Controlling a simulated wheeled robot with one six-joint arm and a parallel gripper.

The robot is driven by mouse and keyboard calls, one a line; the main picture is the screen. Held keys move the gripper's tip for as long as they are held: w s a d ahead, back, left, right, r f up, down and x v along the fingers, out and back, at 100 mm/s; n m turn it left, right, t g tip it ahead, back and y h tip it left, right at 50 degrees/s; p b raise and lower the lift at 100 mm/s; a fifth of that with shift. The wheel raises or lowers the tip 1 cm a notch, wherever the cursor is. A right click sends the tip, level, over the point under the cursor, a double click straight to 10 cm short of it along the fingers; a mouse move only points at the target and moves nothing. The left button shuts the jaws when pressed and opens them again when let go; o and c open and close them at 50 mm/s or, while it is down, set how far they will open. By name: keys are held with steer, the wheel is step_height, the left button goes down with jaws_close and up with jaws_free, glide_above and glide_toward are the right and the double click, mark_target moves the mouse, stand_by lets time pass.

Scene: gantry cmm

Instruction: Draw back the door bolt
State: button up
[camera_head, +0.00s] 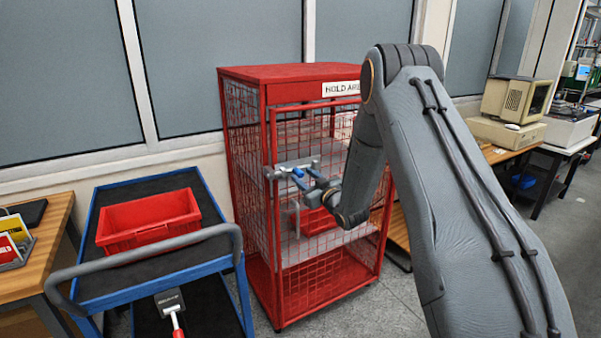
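The red wire-mesh cage (277,110) stands against the wall in the middle of the view, with its mesh door shut. A grey metal door bolt (279,171) lies roughly level across the left side of the door, about halfway up. My gripper (301,178) is right at the bolt, with small blue parts showing beside it. I cannot tell whether its fingers touch the bolt or are closed on it. My arm hides the right part of the door.
A blue cart (88,302) with a red bin (150,222) on top stands left of the cage, its grey handle in front. A wooden table (52,225) is at far left. A desk with an old computer (515,100) is at right. Some grey floor is open before the cage.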

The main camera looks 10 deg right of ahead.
steer(key=shift+p+x, duration=0.3)
steer(key=shift+x, duration=1.15)
steer(key=shift+c, duration=0.3)
jaws_close()
